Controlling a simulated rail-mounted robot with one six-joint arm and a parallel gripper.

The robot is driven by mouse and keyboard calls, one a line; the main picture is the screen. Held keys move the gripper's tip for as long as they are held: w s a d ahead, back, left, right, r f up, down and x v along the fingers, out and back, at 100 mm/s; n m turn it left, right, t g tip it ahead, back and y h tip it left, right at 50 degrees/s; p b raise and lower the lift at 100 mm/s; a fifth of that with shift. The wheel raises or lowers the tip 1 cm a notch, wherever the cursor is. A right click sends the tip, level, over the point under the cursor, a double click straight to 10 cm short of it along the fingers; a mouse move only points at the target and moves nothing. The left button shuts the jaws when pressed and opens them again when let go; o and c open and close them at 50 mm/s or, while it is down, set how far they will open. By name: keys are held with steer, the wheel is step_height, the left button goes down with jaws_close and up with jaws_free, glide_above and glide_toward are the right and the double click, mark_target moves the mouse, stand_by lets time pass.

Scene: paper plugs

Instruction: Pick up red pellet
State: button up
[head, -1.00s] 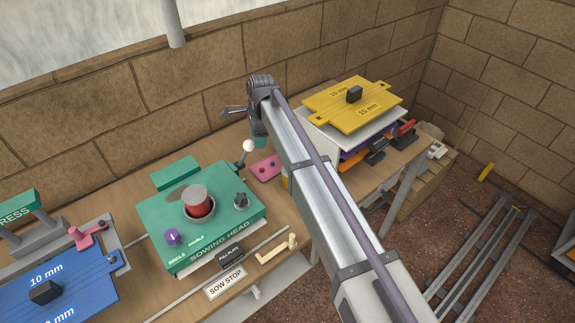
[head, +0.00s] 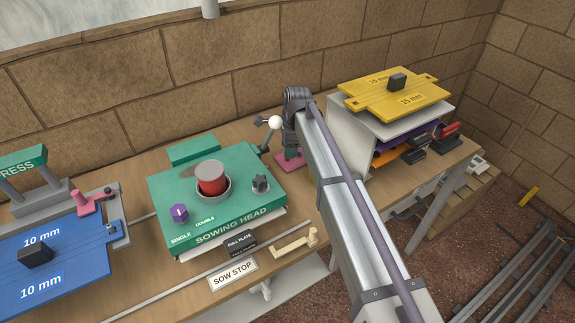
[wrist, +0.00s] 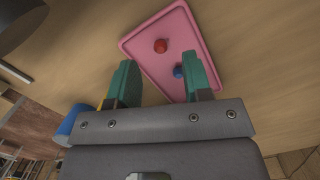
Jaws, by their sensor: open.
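The red pellet (wrist: 160,46) lies on a pink tray (wrist: 136,42) in the wrist view, near the tray's middle. A blue pellet (wrist: 180,72) lies on the same tray, closer to my gripper. My gripper (wrist: 160,75) is open, its two green fingers apart and nothing held between them. The red pellet shows beyond the fingertips, between their lines. In the head view the pink tray (head: 290,163) is mostly hidden behind my arm, and the pellets cannot be made out there.
The green sowing head (head: 235,165) stands left of my arm, with a white-knobbed lever (head: 275,122) close by. A shelf with a yellow plate (head: 375,95) stands to the right. A blue cylinder (wrist: 70,124) shows beside my gripper in the wrist view.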

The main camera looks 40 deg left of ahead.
step_height(320, 180, down, 4)
steer(key=shift+a+r+b, duration=0.1)
steer(key=shift+b, duration=0.95)
steer(key=shift+s+r, duration=0.1)
steer(key=shift+r, duration=0.15)
jaws_close()
